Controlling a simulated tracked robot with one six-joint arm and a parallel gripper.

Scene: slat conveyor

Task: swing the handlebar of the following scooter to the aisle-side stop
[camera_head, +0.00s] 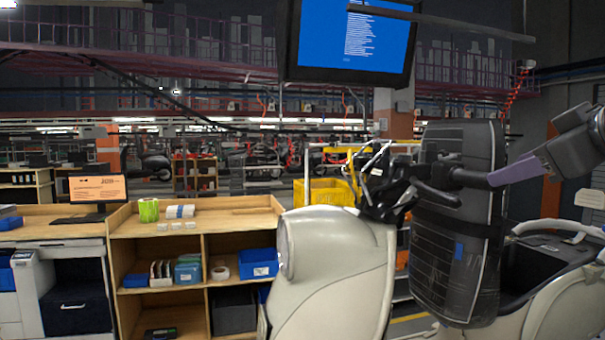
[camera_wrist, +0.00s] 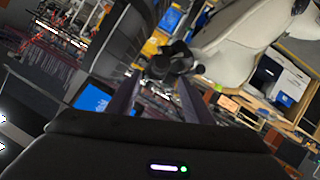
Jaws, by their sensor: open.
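The scooter has a cream front shield (camera_head: 335,265) in the middle of the head view, and the wrist view also shows cream bodywork (camera_wrist: 240,45). Its black handlebar (camera_head: 385,195) sits on top, with levers and a grip (camera_head: 468,178) pointing right. My gripper (camera_head: 493,179) comes in from the right with purple fingers at the grip's outer end. In the wrist view my open gripper (camera_wrist: 158,82) has the dark grip end (camera_wrist: 160,68) lined up between its fingers. I cannot tell whether they touch it or how far it lies between them.
A tall black ribbed panel (camera_head: 455,245) stands close behind and below the grip. More cream bodywork (camera_head: 565,305) is at the lower right. A wooden shelf bench (camera_head: 200,228) with bins stands left of the scooter. A blue-screen monitor (camera_head: 350,40) hangs above.

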